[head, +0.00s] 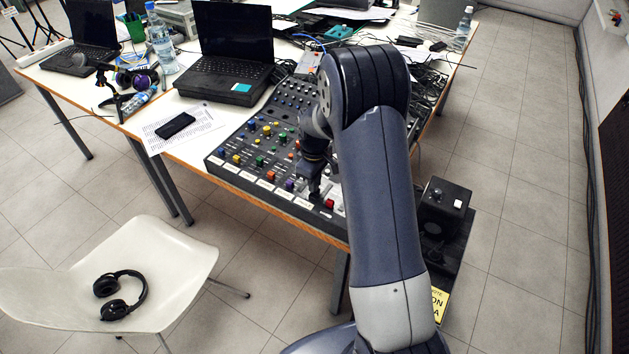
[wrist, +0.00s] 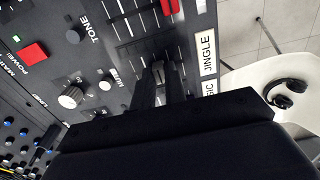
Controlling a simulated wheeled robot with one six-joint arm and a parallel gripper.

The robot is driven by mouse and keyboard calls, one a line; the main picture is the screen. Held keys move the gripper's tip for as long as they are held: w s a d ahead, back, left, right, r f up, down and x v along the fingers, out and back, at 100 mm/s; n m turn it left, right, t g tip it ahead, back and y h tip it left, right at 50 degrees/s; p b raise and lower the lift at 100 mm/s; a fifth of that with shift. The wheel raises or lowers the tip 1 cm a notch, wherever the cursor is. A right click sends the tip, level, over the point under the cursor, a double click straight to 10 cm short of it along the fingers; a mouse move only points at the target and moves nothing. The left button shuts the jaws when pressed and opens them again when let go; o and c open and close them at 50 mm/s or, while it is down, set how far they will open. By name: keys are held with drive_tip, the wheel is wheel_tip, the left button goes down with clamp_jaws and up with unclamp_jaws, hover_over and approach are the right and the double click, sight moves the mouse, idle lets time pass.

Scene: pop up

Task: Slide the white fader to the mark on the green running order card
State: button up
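My gripper (head: 314,190) points down at the front part of the mixing desk (head: 240,185). In the wrist view its two dark fingers (wrist: 163,76) reach in among the fader slots, beside the JINGLE label (wrist: 208,50). The fingers are close together, and I cannot tell whether a cap is between them. A red fader cap (wrist: 167,6) is just beyond the fingertips; a red cap also shows in the head view (head: 329,203). I cannot make out the white fader or its mark. The green running order card is not identifiable in either view.
A white chair (head: 180,260) with black headphones (head: 120,293) stands in front of the table. A phone (head: 176,125) lies on paper left of the desk. A laptop (head: 228,80) is behind. A black box (head: 445,198) stands at the right. Floor is clear further right.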

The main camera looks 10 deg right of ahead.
clamp_jaws()
drive_tip(key=shift+w+d+f+b, duration=0.1)
drive_tip(key=shift+b, duration=0.3)
drive_tip(key=o, duration=0.6)
unclamp_jaws()
